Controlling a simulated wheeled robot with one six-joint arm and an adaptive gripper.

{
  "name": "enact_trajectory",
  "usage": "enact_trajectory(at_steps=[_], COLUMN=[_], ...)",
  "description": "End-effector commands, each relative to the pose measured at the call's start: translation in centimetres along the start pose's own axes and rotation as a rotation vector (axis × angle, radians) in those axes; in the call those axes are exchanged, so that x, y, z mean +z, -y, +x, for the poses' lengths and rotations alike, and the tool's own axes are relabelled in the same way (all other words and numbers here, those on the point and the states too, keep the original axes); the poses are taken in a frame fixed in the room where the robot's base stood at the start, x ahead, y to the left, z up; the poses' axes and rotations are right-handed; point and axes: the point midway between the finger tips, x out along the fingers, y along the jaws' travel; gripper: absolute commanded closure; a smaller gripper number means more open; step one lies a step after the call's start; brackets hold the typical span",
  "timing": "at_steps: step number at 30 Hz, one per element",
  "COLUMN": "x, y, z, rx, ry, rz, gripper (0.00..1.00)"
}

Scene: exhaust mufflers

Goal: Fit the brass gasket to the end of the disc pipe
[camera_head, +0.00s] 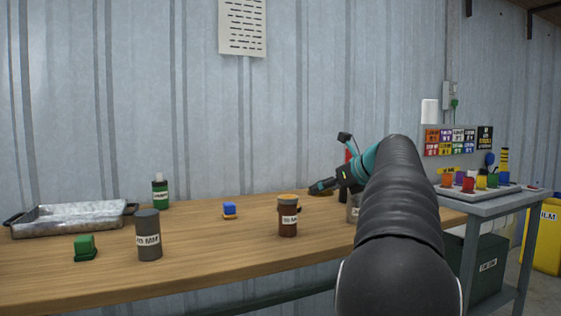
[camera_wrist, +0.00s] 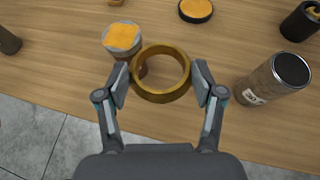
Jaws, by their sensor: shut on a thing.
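The brass gasket (camera_wrist: 161,74) is a thick gold ring. My gripper (camera_wrist: 160,82) is shut on it, one fingertip against each side, and holds it above the table. In the wrist view, just up and left of the ring, stands an upright pipe with a grey rim and an orange top (camera_wrist: 122,38). The ring and the pipe overlap in the picture; I cannot tell whether they touch. A brown pipe with an orange top and white label (camera_head: 288,217) shows in the head view. No disc mark is readable, so I cannot tell which is the disc pipe.
A labelled cylinder (camera_wrist: 273,80) stands right of my gripper, with a black cup (camera_wrist: 301,20) behind it. A black disc with an orange top (camera_wrist: 195,10) lies farther back. A grey pipe (camera_head: 148,236), green block (camera_head: 85,246) and metal tray (camera_head: 72,218) are at left.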

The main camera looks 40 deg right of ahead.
Motion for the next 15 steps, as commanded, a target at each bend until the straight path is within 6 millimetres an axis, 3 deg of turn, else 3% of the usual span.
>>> enact_trajectory(at_steps=[3, 9, 15], x=[3.4, 7.5, 8.6], y=[-1.7, -4.4, -5.4], z=[1.3, 2.7, 3.2], rx=[0.044, 0.098, 0.115], ry=[0.003, 0.001, -0.001], rz=[-0.029, -0.056, -0.062], gripper=[0.67, 0.67, 0.67])
